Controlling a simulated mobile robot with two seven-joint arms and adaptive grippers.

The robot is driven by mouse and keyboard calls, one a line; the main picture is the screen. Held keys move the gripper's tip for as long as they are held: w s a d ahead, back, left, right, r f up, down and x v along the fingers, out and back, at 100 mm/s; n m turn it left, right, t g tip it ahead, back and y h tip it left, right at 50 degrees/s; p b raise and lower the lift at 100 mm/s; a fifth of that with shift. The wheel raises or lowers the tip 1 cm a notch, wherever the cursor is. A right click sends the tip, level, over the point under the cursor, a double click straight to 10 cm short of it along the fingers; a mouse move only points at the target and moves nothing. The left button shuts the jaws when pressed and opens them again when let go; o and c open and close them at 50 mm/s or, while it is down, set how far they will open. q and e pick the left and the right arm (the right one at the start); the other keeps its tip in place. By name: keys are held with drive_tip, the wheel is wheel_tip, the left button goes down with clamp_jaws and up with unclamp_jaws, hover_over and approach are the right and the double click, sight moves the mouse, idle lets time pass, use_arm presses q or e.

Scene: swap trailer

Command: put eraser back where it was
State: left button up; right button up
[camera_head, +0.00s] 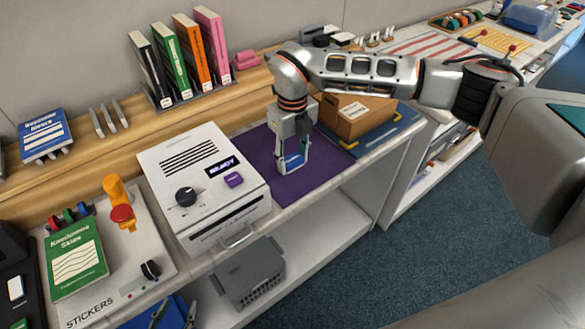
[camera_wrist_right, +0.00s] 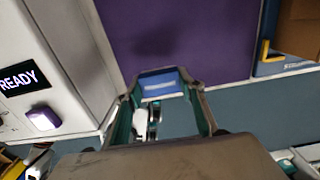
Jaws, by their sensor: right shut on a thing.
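My right gripper (camera_head: 292,166) points down over the front part of the purple mat (camera_head: 262,160). It is shut on a small blue thing with a white part, which looks like the eraser (camera_head: 293,159). In the right wrist view the blue eraser (camera_wrist_right: 160,90) sits between the fingertips of my right gripper (camera_wrist_right: 160,78), with the purple mat (camera_wrist_right: 180,35) beyond it. I cannot tell whether the eraser touches the mat. My left gripper is not in view.
A white machine (camera_head: 203,185) with a READY display stands just left of the mat. Upright books (camera_head: 190,58) stand on the wooden shelf behind. The mat around the gripper is clear.

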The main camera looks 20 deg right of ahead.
sight(292, 178)
drive_tip(key=shift+f, duration=2.15)
drive_tip(key=shift+f, duration=0.2)
drive_tip(key=o, duration=1.1)
drive_tip(key=shift+c, duration=0.2)
drive_tip(key=shift+r, duration=0.25)
wheel_tip(292, 178, up, 12)
drive_tip(key=shift+f+b, duration=0.1)
drive_tip(key=shift+b, duration=0.3)
